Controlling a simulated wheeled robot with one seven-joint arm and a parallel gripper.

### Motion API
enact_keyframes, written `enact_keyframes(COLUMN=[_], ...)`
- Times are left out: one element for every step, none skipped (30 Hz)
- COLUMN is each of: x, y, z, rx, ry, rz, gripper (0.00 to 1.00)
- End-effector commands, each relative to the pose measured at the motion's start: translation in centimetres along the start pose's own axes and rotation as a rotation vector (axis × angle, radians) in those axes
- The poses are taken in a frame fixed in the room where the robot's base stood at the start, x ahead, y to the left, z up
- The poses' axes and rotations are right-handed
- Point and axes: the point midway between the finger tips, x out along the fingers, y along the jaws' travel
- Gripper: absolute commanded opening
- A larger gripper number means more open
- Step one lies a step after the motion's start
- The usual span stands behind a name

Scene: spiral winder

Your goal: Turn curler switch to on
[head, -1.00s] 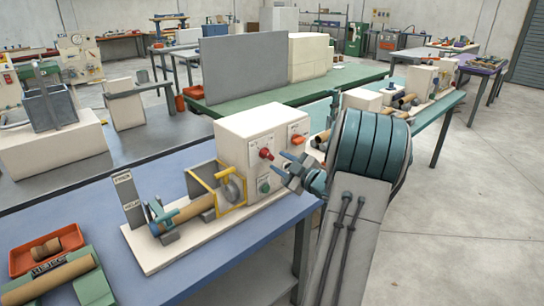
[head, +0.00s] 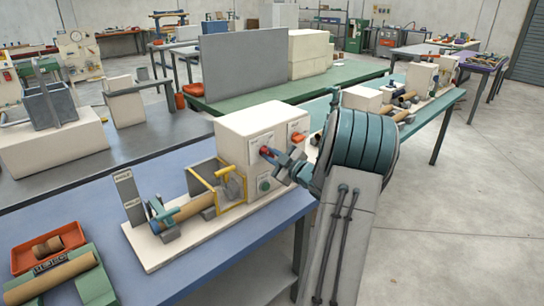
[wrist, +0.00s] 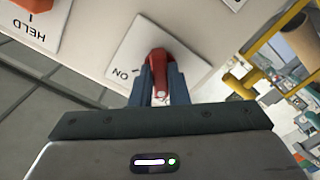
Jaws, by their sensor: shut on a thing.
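The curler switch is a red knob (head: 264,151) on the front of a white control box (head: 240,128). In the wrist view the red knob (wrist: 158,57) sits on a white plate (wrist: 135,45) with "ON" printed beside it. My gripper (head: 271,155) is at the box front. In the wrist view its two fingers (wrist: 162,84) are closed on either side of the knob, touching it. The knob's lower part is partly hidden between the fingers.
An orange-red switch (head: 297,138) on a plate marked "HELD" (wrist: 28,30) is close by. A green button (head: 264,184) is below the knob. A yellow guard frame (head: 229,176) and a cardboard tube (head: 193,206) lie left of my gripper.

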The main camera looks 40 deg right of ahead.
Motion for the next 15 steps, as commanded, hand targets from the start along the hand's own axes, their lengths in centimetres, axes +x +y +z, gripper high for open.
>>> enact_keyframes(x=[-0.01,-0.01,-0.02,-0.02,-0.02,-0.02,-0.02,-0.03,-0.02,-0.01,-0.01,0.00,0.01,0.02,0.02], y=[0.02,0.03,0.04,0.04,0.05,0.06,0.07,0.08,0.08,0.08,0.08,0.07,0.07,0.07,0.07], z=[-0.01,-0.02,-0.03,-0.04,-0.04,-0.06,-0.07,-0.08,-0.09,-0.11,-0.13,-0.15,-0.16,-0.18,-0.19], rx=[0.004,0.007,0.014,0.020,0.027,0.041,0.053,0.066,0.088,0.105,0.125,0.153,0.176,0.201,0.235], ry=[0.000,0.000,0.000,0.000,0.000,0.000,0.000,0.000,0.000,0.000,0.001,0.001,0.001,0.001,0.001], rz=[0.000,0.000,0.000,0.000,0.000,0.000,0.000,0.000,0.000,0.000,-0.001,-0.001,-0.001,-0.002,-0.002], gripper=[0.00,0.00,0.00,0.00,0.00,0.00,0.00,0.00,0.00,0.00,0.00,0.00,0.00,0.00,0.00])
